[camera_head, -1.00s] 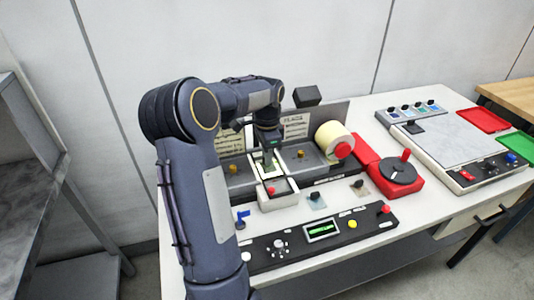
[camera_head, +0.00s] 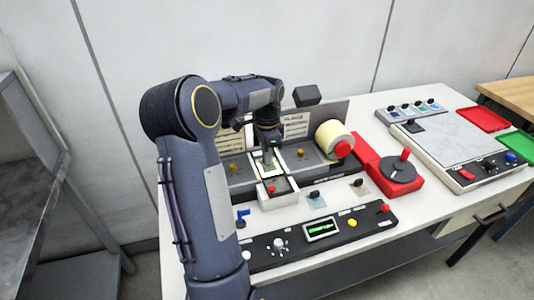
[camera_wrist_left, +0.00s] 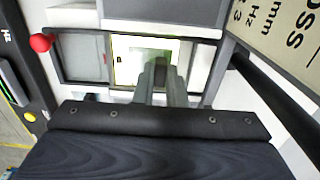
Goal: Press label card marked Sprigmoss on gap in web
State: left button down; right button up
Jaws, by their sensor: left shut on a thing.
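My left gripper (camera_head: 268,155) reaches down at the middle of the label rewinder (camera_head: 304,160). In the left wrist view, its fingers (camera_wrist_left: 160,75) are shut on what looks like the dark grip of a pale label card (camera_wrist_left: 130,52). The card lies over a lit window with a yellow-green edge and appears flat and close to the web (camera_wrist_left: 190,10). I cannot tell whether it touches. No mark on the card is readable, and the fingers cover part of it. My right gripper is not in view.
A cream roll (camera_head: 332,136) with a red knob stands right of the gripper. A red crank unit (camera_head: 398,172) sits beyond it. A black control panel (camera_head: 280,248) with a green display lies in front. Printed sign plates (camera_head: 296,125) stand close behind the gripper.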

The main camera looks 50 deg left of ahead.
pick_arm(q)
jog(key=shift+f, duration=0.45)
dwell(0.7)
jog(key=shift+r+p, duration=3.4)
jog(key=shift+r, duration=0.85)
